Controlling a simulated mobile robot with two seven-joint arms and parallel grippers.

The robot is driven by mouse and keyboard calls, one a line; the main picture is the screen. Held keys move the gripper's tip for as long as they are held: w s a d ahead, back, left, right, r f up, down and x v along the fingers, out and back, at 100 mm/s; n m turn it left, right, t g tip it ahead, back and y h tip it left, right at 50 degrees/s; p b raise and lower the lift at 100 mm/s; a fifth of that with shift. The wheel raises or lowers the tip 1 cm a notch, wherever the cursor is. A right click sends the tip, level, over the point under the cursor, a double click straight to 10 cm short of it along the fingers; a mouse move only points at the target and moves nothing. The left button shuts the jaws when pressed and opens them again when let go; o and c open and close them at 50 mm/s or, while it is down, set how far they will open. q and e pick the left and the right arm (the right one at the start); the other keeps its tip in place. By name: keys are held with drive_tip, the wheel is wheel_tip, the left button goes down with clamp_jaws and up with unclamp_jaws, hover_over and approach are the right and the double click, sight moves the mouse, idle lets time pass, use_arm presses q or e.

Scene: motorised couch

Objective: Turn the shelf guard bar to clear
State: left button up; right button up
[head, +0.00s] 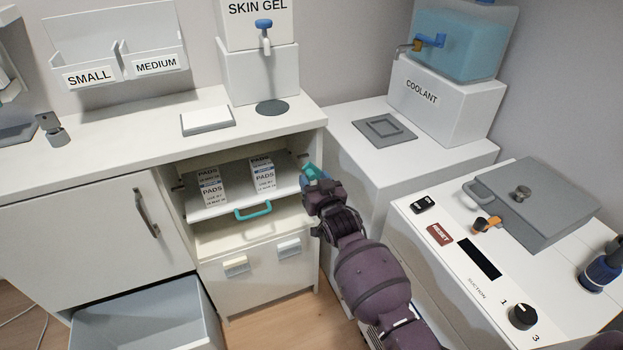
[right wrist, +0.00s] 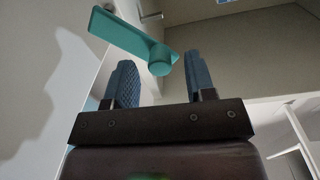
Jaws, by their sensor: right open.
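A teal lever-like piece, which looks like the shelf guard bar (head: 315,171), sits at the right edge of the open cabinet bay. In the right wrist view the teal bar (right wrist: 128,36) points to the upper left and has a round end just ahead of the fingertips. My right gripper (head: 318,183) is at this piece; in the wrist view its two blue fingers (right wrist: 160,75) are apart, with the round end between and beyond them. I cannot tell whether they touch. The pull-out shelf (head: 223,207) has a teal handle (head: 253,211). My left gripper is not in view.
Boxes of pads (head: 211,186) stand on the shelf, with another stack (head: 262,175) to their right. An open grey drawer (head: 140,318) is at lower left. A white unit with a coolant tank (head: 461,45) and a control panel (head: 470,250) stand to the right.

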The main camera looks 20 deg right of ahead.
drive_tip(key=shift+w, duration=0.65)
clamp_jaws()
